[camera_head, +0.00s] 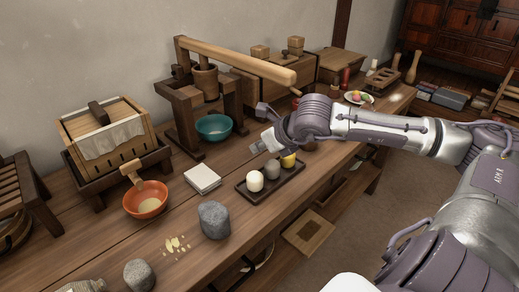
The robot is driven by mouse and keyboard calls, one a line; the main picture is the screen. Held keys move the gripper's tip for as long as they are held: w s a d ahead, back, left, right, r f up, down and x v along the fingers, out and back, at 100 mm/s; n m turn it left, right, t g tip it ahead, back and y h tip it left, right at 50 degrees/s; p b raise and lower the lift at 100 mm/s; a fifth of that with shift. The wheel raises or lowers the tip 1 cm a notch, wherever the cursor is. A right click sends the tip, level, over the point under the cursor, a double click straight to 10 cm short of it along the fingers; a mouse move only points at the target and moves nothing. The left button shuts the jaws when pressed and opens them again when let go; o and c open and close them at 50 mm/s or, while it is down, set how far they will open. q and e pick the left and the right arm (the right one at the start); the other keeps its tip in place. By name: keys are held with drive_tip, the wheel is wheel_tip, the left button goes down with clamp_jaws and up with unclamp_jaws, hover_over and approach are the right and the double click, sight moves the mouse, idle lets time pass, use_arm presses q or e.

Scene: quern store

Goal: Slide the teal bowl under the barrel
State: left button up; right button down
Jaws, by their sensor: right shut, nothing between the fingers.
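The teal bowl (214,127) stands upright on the table, between the legs of a wooden press stand (187,105) and near its front. A small wooden barrel (205,82) hangs in the stand, above and slightly behind the bowl, under a long pale lever (235,62). My right gripper (256,148) is shut and empty. Its tips are to the right of the bowl and a little nearer, apart from it in the picture. My left gripper is not in view.
A dark tray (262,194) with candle-like cylinders lies just below my right gripper. A white stack (202,178), an orange bowl (145,200) and a grey stone (214,220) stand nearer. A wooden box press (103,130) stands left. Table shows bare wood around the bowl's front.

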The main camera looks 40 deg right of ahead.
drive_tip(key=shift+s+a, duration=0.35)
drive_tip(key=shift+s, duration=0.2)
